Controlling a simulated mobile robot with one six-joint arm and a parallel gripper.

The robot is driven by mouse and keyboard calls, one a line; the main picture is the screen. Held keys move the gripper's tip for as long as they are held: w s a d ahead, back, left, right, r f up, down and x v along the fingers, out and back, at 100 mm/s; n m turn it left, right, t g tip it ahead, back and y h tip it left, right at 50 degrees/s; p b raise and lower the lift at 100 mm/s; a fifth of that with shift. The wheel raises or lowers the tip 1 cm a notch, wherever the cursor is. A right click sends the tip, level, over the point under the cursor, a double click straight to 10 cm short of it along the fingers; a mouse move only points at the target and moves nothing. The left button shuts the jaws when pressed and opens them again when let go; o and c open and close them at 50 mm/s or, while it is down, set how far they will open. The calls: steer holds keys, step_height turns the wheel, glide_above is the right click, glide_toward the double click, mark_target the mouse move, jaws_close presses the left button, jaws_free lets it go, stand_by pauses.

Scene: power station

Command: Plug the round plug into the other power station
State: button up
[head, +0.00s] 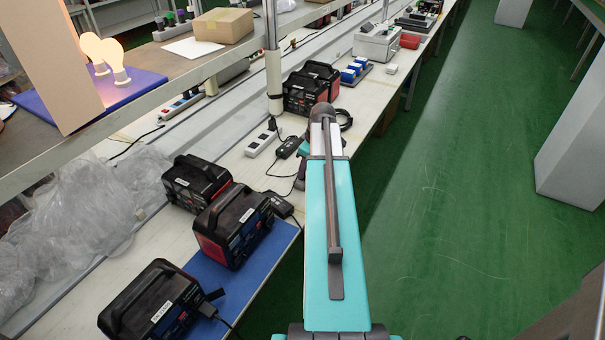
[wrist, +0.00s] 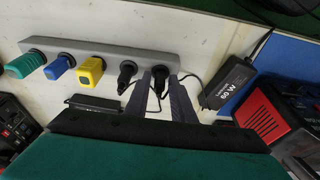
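In the wrist view a grey power strip (wrist: 110,62) holds green, blue and yellow plugs and two black ones. The rightmost black plug (wrist: 159,82), with a black cable, sits at the strip's right end; its round shape is not clear. My gripper (wrist: 160,76) is open, its two fingers spread on either side of that plug; contact is not visible. Black-and-red power stations stand on the bench in the head view: two (head: 195,183) (head: 235,222) at mid-left, one (head: 150,300) at the front, and others (head: 310,88) farther back.
A black 60 W adapter (wrist: 230,84) lies right of the strip, and a dark flat block (wrist: 92,104) lies below it. A blue mat (head: 262,250) lies under the nearer stations. Clear plastic wrap (head: 85,210) and a shelf post (head: 272,70) stand left of my arm.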

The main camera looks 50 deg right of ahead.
jaws_close()
steer(key=shift+r, duration=0.15)
steer(key=shift+r+p, duration=1.7)
steer(key=shift+r, duration=1.2)
